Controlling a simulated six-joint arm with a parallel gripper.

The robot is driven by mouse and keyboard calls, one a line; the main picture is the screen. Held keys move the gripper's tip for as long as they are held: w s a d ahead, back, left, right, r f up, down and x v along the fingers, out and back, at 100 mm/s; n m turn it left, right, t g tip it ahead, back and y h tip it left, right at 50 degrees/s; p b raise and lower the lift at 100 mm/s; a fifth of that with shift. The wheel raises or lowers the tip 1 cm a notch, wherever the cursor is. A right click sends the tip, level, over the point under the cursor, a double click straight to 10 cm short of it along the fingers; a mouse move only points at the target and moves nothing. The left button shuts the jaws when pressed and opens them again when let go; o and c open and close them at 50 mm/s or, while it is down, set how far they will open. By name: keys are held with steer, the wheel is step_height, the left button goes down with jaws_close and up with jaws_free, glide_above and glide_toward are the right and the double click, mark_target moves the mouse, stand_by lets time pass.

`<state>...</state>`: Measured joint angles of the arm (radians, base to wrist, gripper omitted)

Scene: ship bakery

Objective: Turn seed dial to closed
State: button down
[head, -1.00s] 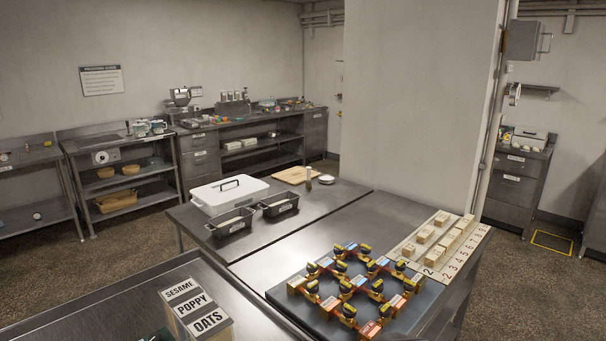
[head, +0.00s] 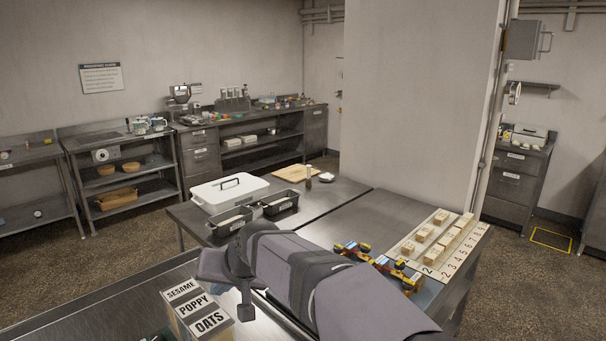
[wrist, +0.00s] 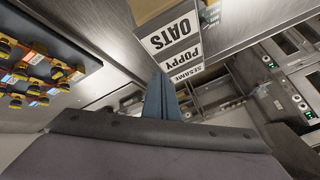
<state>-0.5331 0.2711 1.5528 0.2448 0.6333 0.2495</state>
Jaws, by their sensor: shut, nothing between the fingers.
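The seed box (head: 203,312) stands at the lower left of the head view, with white SESAME, POPPY and OATS labels on its top. The same labels show upside down at the top of the wrist view, on the box (wrist: 168,45). I cannot make out a dial on the box; its front face is hidden or out of frame. My gripper (head: 246,308) points down just right of the box, above the metal counter. In the wrist view its blue-grey fingertips (wrist: 160,80) are together and empty, with the labels beyond them.
A dark board with several black-and-yellow knobs (head: 385,263) is partly hidden behind my arm; the knobs also show in the wrist view (wrist: 35,75). A numbered board with wooden blocks (head: 422,236), black tins (head: 280,203) and a white lidded container (head: 215,192) stand on the tables behind.

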steer(key=shift+n+y, duration=0.5)
steer(key=shift+n, duration=0.1)
steer(key=a, duration=0.2)
steer(key=a+r, duration=0.1)
steer(key=a, duration=0.1)
steer(key=a+r, duration=0.1)
steer(key=a, duration=0.2)
steer(key=shift+s+r+b, duration=0.1)
steer(key=shift+s+b, duration=0.1)
steer(key=shift+b, duration=0.15)
steer(key=s+a+n+g+b, duration=0.1)
steer(key=s+a+n+b, duration=0.15)
steer(key=a, duration=0.55)
steer(key=n+h+b, duration=0.2)
steer(key=n, duration=0.2)
glide_toward(158, 340)
steer(key=shift+w+a+r+g, duration=0.15)
steer(key=shift+w+r+g, duration=0.05)
steer(key=shift+w, duration=0.55)
steer(key=shift+w+a+r+g, duration=0.15)
steer(key=shift+w+g, duration=0.05)
steer(key=shift+w, duration=0.5)
steer(key=shift+f, duration=0.1)
step_height(158, 340, down, 4)
steer(key=b, duration=0.5)
steer(key=shift+f, duration=0.25)
steer(key=shift+f+b, duration=0.8)
steer(key=shift+f, duration=0.35)
